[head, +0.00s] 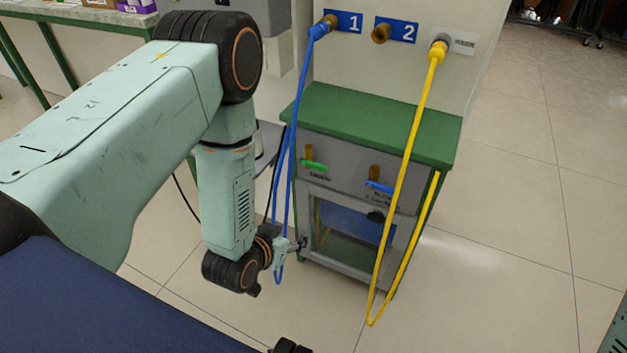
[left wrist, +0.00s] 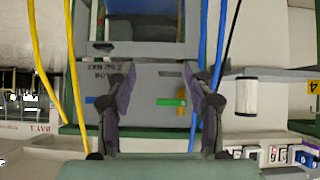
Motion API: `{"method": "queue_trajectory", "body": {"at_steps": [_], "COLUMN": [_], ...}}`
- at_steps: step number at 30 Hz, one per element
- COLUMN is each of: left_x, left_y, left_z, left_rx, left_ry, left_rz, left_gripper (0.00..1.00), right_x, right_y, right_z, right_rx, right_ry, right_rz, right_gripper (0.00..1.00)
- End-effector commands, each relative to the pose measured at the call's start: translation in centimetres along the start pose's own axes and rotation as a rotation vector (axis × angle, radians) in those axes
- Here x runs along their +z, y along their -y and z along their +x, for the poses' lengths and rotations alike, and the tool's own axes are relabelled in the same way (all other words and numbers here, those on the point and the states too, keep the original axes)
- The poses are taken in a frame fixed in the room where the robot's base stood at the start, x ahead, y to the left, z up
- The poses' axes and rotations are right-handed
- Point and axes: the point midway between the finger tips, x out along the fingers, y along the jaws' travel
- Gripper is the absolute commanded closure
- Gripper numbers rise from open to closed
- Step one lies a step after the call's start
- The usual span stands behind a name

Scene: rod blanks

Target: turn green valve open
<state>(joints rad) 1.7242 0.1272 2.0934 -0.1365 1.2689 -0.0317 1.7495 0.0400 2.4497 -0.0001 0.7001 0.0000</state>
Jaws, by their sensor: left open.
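The green valve handle (head: 314,165) sits on a brass stem on the grey front panel of a green-topped cabinet, left of the blue valve handle (head: 380,187). It lies roughly level, tilted slightly down to the right. My left gripper (head: 300,244) is below and left of it in the head view, near the cabinet's lower left front. In the left wrist view, which is turned over, the green handle (left wrist: 170,102) shows between the two dark fingers of the open left gripper (left wrist: 160,72). The gripper looks empty and apart from the handle. My right gripper is not seen.
A blue hose (head: 284,180) hangs down the cabinet's left side, close to my left gripper. A yellow hose (head: 408,170) hangs across the front right. The green cabinet top (head: 370,122) is clear. Open tiled floor lies to the right.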

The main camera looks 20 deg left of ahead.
Motion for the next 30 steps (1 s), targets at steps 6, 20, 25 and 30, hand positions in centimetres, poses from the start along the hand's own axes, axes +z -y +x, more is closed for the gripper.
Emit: {"method": "queue_trajectory", "body": {"at_steps": [6, 20, 25, 30], "left_x": [-5.6, -11.2, -12.8, -14.2], "left_y": [1.7, 2.7, 2.6, 2.6], "left_z": [5.8, 7.8, 9.9, 11.8], "left_rx": [0.006, 0.010, 0.011, 0.009], "left_ry": [-0.388, -0.672, -0.672, -0.669], "left_rz": [0.026, 0.052, 0.053, 0.051], "left_gripper": [0.25, 0.06, 0.06, 0.06], "right_x": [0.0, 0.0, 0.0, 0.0], "right_y": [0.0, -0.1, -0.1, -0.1], "right_z": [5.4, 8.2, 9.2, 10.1], "right_rx": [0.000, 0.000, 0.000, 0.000], "right_ry": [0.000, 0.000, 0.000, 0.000], "right_rz": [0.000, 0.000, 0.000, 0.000], "right_gripper": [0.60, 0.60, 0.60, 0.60]}}
